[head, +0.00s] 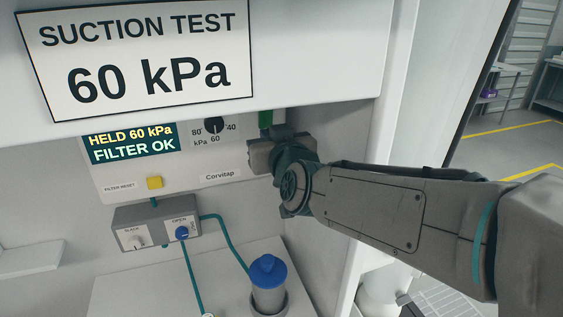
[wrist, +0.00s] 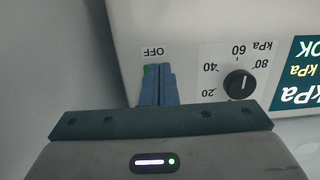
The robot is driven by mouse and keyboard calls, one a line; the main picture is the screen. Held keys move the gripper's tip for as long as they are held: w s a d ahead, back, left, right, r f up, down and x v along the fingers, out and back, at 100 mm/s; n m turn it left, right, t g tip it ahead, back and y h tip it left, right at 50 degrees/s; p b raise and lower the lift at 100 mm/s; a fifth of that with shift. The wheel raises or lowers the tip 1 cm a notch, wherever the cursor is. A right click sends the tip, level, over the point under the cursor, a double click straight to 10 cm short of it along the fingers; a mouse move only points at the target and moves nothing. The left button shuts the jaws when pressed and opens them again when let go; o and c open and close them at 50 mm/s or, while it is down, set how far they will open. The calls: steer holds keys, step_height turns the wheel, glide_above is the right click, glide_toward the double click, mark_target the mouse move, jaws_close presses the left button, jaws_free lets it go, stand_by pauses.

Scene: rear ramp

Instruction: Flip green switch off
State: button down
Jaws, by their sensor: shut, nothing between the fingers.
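The green switch (head: 265,118) sits at the right end of the white suction unit's panel, just under the overhanging ledge. In the wrist view, which shows the panel upside down, a sliver of the green switch (wrist: 149,70) shows beside my fingertips, close to the OFF label. My gripper (head: 268,133) is shut and empty, right at the switch. In the wrist view, my gripper's fingers (wrist: 158,72) cover most of the switch, so its position and any contact cannot be told.
The display (head: 132,144) reads HELD 60 kPa, FILTER OK. A black dial (head: 213,125) and a yellow button (head: 154,183) are on the panel. Below are a grey box (head: 155,226) with two knobs and a blue-capped canister (head: 268,283). The ledge's sign (head: 136,58) reads SUCTION TEST 60 kPa.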

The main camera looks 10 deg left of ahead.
steer(key=s+d+f+b, duration=0.2)
steer(key=s+d, duration=0.4)
steer(key=s, duration=0.5)
steer(key=shift+d+b, duration=0.25)
steer(key=shift+b, duration=0.05)
